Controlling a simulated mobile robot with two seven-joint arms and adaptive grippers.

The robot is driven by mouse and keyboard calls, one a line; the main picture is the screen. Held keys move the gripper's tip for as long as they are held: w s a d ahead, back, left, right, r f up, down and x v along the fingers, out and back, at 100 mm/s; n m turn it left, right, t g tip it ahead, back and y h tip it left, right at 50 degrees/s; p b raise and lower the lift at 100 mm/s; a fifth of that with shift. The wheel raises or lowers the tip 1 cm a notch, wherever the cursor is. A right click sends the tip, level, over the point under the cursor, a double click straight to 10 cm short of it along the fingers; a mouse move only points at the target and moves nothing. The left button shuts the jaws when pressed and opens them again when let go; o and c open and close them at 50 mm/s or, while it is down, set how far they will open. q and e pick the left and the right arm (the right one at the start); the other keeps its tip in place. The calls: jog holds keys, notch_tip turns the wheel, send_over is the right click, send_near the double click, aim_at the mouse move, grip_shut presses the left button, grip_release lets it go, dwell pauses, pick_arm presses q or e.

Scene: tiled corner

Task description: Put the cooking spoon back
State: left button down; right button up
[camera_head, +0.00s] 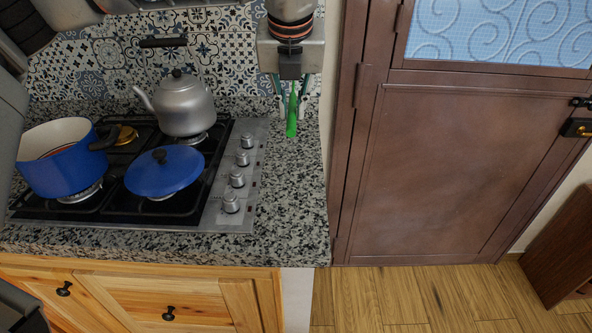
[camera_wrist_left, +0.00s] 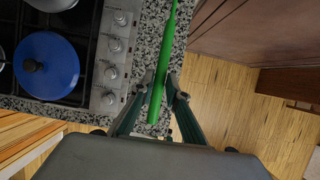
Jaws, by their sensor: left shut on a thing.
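The green cooking spoon (camera_head: 292,115) is in my left gripper (camera_head: 291,88), above the right end of the counter near the wall in the head view. Its handle (camera_wrist_left: 161,82) also shows in the left wrist view, between the two fingertips of the left gripper (camera_wrist_left: 166,90), and runs up past the frame's top edge. The spoon's far end is out of view there, and the gripper hides part of it in the head view. My right gripper is in neither view.
A blue pot (camera_head: 62,165), a blue lid (camera_head: 165,172) and a silver kettle (camera_head: 181,105) are on the gas hob, left of the gripper. Knobs (camera_head: 236,178) line its right side. Speckled counter (camera_head: 290,190) right of them is clear. A brown door (camera_head: 450,170) stands further right.

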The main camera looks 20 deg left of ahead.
pick_arm(q)
send_over(292, 182)
jog(key=s, duration=0.1)
jog(key=f, duration=0.8)
jog(key=f+b, duration=0.1)
jog(key=f, duration=0.4)
jog(key=shift+s+d, duration=0.1)
jog(key=shift+d, duration=0.15)
jog(key=shift+f, duration=2.25)
jog(key=shift+f, duration=0.1)
jog(key=c, duration=2)
grip_release()
